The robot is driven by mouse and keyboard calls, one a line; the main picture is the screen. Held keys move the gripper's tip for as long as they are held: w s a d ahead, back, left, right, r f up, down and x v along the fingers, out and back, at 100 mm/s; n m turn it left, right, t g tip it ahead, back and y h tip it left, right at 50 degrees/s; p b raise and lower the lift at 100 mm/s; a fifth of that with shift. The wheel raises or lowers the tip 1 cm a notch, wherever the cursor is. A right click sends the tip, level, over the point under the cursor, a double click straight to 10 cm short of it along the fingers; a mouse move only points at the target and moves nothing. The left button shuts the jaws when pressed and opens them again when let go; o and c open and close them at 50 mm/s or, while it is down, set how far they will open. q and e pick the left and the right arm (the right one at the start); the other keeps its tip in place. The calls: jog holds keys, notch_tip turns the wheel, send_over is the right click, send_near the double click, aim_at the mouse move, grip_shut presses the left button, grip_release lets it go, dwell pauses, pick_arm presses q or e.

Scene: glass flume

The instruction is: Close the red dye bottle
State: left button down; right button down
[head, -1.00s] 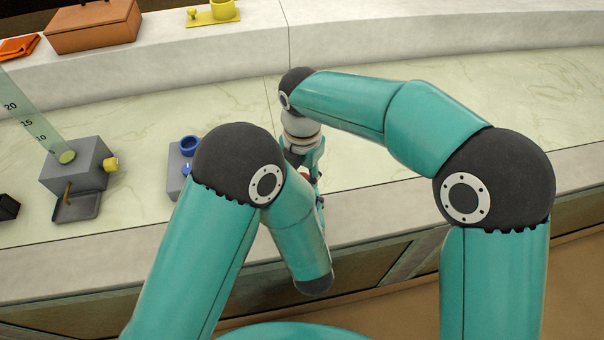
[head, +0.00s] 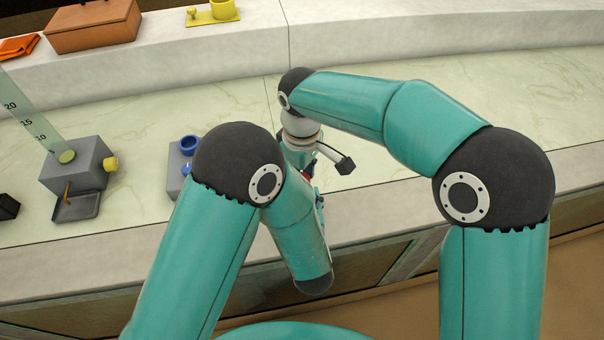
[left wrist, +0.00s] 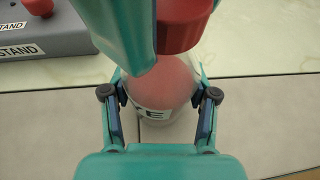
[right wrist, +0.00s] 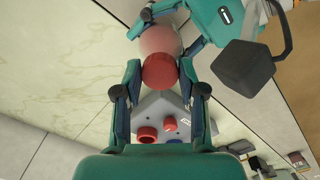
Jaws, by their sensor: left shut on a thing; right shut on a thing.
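The red dye bottle (left wrist: 160,88) is a clear bottle with pinkish-red contents and a partly hidden label. My left gripper (left wrist: 162,96) is shut around its body. My right gripper (right wrist: 160,72) is shut on the red cap (right wrist: 161,71). In the right wrist view the cap lines up in front of the bottle (right wrist: 160,38). In the left wrist view the cap (left wrist: 184,26) is over the bottle, partly behind a teal finger of mine. I cannot tell whether cap and bottle touch. In the head view my arms hide nearly all of both.
A grey stand (right wrist: 178,103) with red fittings is near the bottle; it also shows in the left wrist view (left wrist: 85,42). In the head view a grey block with a blue cup (head: 189,145) and a grey box with a yellow knob (head: 75,165) stand left. The right counter is clear.

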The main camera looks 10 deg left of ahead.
jog(key=m, duration=0.4)
jog(key=shift+m, duration=0.3)
jog(key=m, duration=0.4)
jog(key=shift+w, duration=0.1)
jog(key=m, duration=0.4)
jog(key=shift+m, duration=0.4)
jog(key=m, duration=0.5)
jog(key=shift+m, duration=0.4)
jog(key=c, duration=0.7)
grip_release()
jog(key=shift+r, duration=2.25)
